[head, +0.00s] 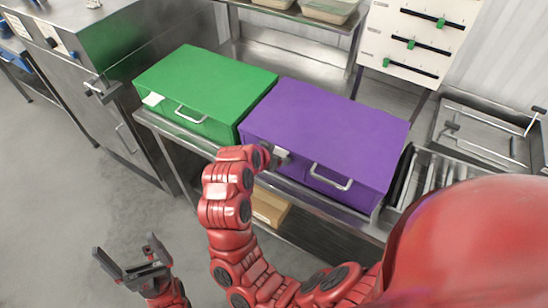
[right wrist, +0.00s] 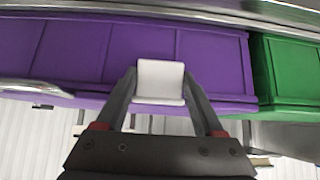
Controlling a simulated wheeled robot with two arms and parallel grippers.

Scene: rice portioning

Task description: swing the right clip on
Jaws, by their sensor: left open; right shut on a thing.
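A pale clip (right wrist: 160,80) stands at the front edge of the purple box (head: 325,130) and sits between the fingers of my right gripper (right wrist: 160,92) in the right wrist view. The gripper is shut on it. In the head view the clip (head: 281,153) shows near the box's front left, and my wrist hides most of the fingers. Whether the clip is latched cannot be told. My left gripper (head: 137,264) is open and empty, low at the left over the floor, away from the boxes.
A green box (head: 205,85) with a white clip (head: 152,99) stands left of the purple box on a steel bench. Metal handles (head: 331,178) stick out from both fronts. A cardboard box (head: 268,208) lies on the shelf below. Steel trays (head: 485,135) are at the right.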

